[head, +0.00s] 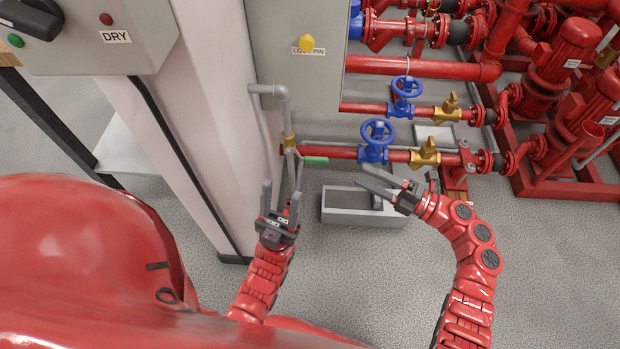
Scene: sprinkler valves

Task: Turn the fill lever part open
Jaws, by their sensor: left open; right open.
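A lever with a green grip (315,160) sticks out to the right from a small brass valve (289,141) below a grey elbow pipe. It is the only lever handle I can make out, and it lies roughly level in the picture. My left gripper (281,193) is open and empty, fingers pointing up the picture, below and left of the green grip. My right gripper (362,176) is open and empty, fingers pointing left, to the right of the green grip. Neither gripper appears to touch the lever.
A grey open trough (345,214) stands on the floor below the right gripper. Blue handwheels (377,141) and brass valves (425,152) sit on red pipes behind. A pale column (195,120) and a grey cabinet (290,75) stand at left and behind. The floor in front is clear.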

